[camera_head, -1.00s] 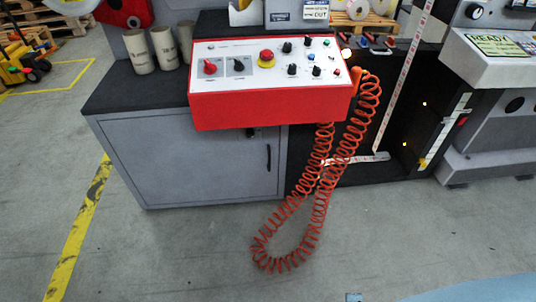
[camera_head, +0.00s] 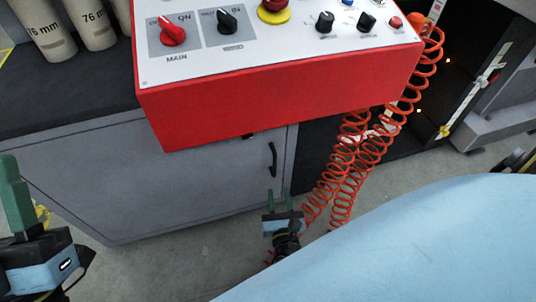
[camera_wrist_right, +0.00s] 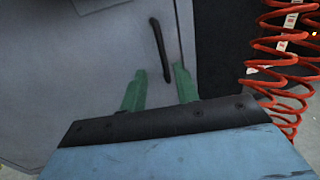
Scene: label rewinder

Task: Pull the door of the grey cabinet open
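The grey cabinet door (camera_head: 180,180) is shut, below the red control box. Its black vertical handle (camera_head: 272,159) is near the door's right edge, and the handle also shows in the right wrist view (camera_wrist_right: 159,50). My right gripper (camera_head: 279,196) is just below the handle with its green fingers pointing up at it. In the right wrist view the gripper (camera_wrist_right: 160,85) has its fingers apart, with nothing between them; the handle lies beyond the fingertips. My left gripper (camera_head: 12,175) is at the lower left edge, partly cut off; its finger opening cannot be made out.
The red control box (camera_head: 290,100) overhangs the door's top. Orange coiled cable (camera_head: 350,165) hangs just right of my right gripper and the handle. Cardboard cores (camera_head: 45,30) stand on the dark cabinet top (camera_head: 60,95). Floor in front of the door is clear.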

